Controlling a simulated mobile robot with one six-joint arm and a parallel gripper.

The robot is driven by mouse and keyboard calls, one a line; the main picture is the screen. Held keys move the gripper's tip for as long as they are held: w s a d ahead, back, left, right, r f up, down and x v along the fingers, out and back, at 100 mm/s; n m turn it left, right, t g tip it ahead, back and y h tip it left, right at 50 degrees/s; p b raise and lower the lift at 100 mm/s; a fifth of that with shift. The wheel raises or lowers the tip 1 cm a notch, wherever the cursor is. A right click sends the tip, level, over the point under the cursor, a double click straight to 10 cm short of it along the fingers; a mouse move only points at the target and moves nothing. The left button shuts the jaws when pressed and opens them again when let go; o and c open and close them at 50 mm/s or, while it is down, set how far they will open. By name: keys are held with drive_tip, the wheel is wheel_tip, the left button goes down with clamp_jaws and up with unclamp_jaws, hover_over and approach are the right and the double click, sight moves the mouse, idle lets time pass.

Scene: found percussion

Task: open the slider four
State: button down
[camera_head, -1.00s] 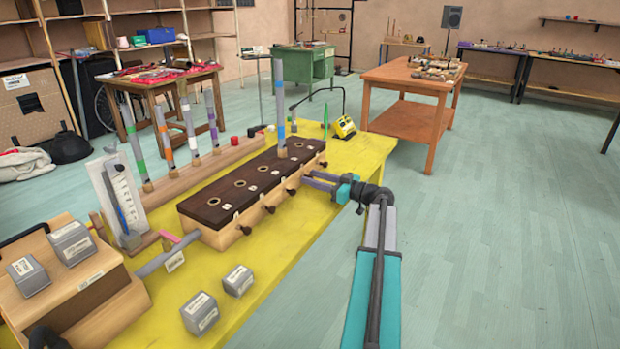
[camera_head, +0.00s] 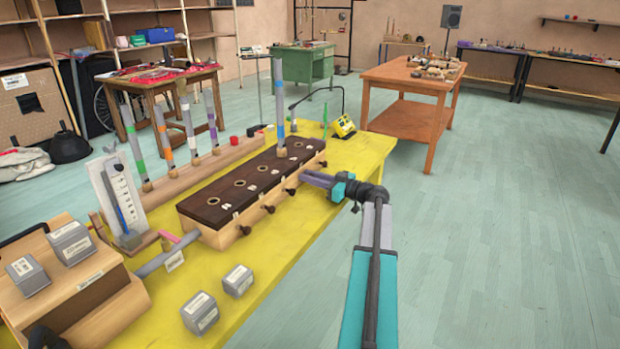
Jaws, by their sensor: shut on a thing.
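A long wooden box (camera_head: 210,233) with a dark top stands on the yellow table. Dark round slider knobs stick out along its right side: a near one (camera_head: 245,229), a second (camera_head: 268,209), a third (camera_head: 290,191) and a far one (camera_head: 322,163). My gripper (camera_head: 304,177) is at the box's right side, between the third knob and the far one. Its jaws are shut on a slider knob there, which they hide. Small white labels mark the box, too small to read. A tube with a blue band (camera_head: 280,100) stands upright in the top, level with my gripper.
Several banded tubes stand in a wooden rack (camera_head: 200,165) behind the box. Grey labelled blocks (camera_head: 238,280) and a wooden case (camera_head: 85,290) are at the near left. The floor right of my arm is clear.

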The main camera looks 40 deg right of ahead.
drive_tip(key=shift+b+v, duration=1)
drive_tip(key=shift+v, duration=0.05)
drive_tip(key=shift+s+d, duration=0.15)
drive_tip(key=shift+s, duration=0.25)
drive_tip(key=c, duration=1.6)
unclamp_jaws()
drive_tip(key=shift+s, duration=0.15)
drive_tip(key=v, duration=1.3)
drive_tip(key=shift+s, duration=0.3)
drive_tip(key=shift+d, duration=0.1)
